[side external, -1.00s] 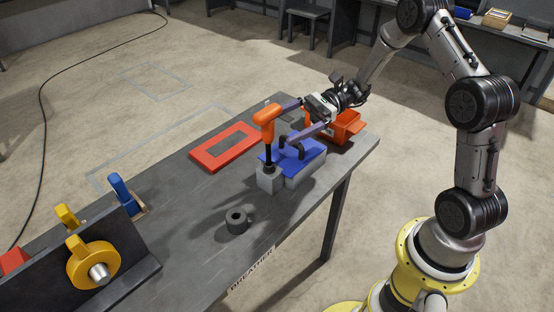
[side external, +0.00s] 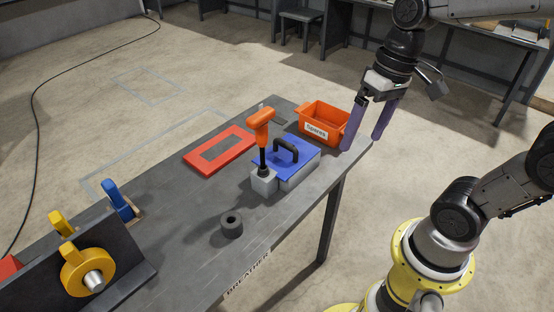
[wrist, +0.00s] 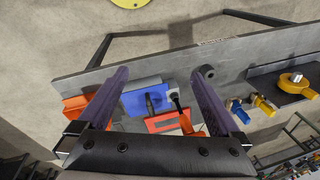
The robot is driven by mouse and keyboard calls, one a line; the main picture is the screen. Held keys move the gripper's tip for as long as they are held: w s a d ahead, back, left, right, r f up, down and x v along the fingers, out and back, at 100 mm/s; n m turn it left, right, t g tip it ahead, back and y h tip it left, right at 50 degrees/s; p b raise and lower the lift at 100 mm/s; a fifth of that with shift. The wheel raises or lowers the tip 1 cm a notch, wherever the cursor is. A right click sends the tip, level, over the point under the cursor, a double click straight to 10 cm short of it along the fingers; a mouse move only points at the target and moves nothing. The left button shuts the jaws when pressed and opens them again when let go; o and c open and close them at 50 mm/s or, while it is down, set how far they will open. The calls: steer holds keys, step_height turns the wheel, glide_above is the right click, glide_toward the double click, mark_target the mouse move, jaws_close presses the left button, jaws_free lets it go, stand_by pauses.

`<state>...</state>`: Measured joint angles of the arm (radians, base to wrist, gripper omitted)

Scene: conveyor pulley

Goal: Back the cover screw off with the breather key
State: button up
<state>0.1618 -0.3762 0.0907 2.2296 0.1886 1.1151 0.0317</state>
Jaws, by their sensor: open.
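The breather key (side external: 261,130), an orange T-handle on a black shaft, stands upright. Its lower end is at the top of a small grey block (side external: 264,183). Beside the block is a grey box with a blue cover (side external: 304,156) and a black arched handle (side external: 287,146). I cannot make out a separate cover screw. My gripper (side external: 363,144) is open and empty, fingers pointing down, near the table's right end, beside the orange bin and well apart from the key. In the wrist view the key's handle (wrist: 186,123) and blue cover (wrist: 137,103) lie between my fingers (wrist: 160,73).
The orange bin labelled Spares (side external: 322,124) stands at the table's far right. A red frame (side external: 206,161) lies flat behind the key. A dark ring (side external: 232,226) sits in front. A dark plate with a yellow wheel (side external: 83,268) and blue and yellow levers stand at left.

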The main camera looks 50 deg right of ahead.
steer(key=shift+s+d+r+n+t+h, duration=0.15)
steer(key=shift+s+n+t+h, duration=0.15)
steer(key=shift+s+n+t, duration=0.35)
steer(key=shift+s+a+r+n+t+h, duration=0.1)
steer(key=shift+s+r+n+t+h, duration=0.2)
steer(key=shift+s+t, duration=0.55)
steer(key=shift+s+d+r+n+t+h, duration=0.1)
steer(key=shift+s+n+t+h, duration=0.2)
steer(key=shift+s+n+t, duration=0.45)
steer(key=shift+s, duration=0.1)
